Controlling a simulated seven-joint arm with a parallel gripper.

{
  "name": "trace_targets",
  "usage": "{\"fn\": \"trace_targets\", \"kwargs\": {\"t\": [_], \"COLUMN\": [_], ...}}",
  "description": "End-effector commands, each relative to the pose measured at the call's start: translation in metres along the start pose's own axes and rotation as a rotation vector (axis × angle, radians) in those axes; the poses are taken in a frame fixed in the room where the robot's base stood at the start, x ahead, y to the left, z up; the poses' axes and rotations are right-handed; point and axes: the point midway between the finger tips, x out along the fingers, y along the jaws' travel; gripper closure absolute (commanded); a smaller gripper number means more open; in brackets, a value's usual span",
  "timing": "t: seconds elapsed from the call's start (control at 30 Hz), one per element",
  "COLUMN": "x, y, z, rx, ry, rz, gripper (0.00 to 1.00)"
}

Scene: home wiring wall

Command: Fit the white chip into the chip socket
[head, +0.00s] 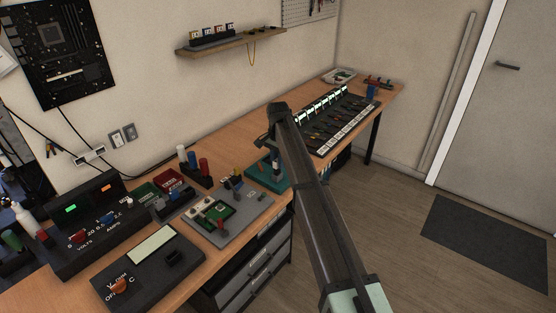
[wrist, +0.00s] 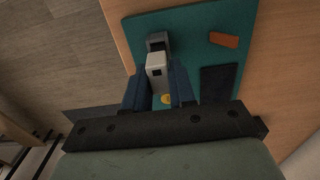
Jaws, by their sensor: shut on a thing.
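A pale white block, which looks like the white chip (wrist: 156,72), sits between the blue fingers of my gripper (wrist: 160,88) in the wrist view. My gripper is shut on it. A grey block with a dark recess (wrist: 158,41) is just beyond the chip, over the teal mat (wrist: 200,28); I cannot tell whether they touch. In the head view my gripper (head: 276,168) is low over the teal mat (head: 256,176), and my arm hides part of it. A green board (head: 216,216) lies on a grey mat left of it; I cannot make out the chip socket clearly.
An orange-brown piece (wrist: 224,41) and a dark pad (wrist: 217,84) lie on the teal mat. A meter (head: 150,270), a power supply (head: 85,222) and red and blue posts (head: 204,167) crowd the bench left. A black rack (head: 335,120) stands farther right.

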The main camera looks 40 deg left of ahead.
Motion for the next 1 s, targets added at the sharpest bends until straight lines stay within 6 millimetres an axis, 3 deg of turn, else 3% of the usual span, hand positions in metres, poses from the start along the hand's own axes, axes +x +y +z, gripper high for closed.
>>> {"fn": "trace_targets", "kwargs": {"t": [1.0], "x": [0.021], "y": [0.000], "z": [0.000], "rx": [0.000], "ry": [0.000], "rz": [0.000], "gripper": [1.00]}}
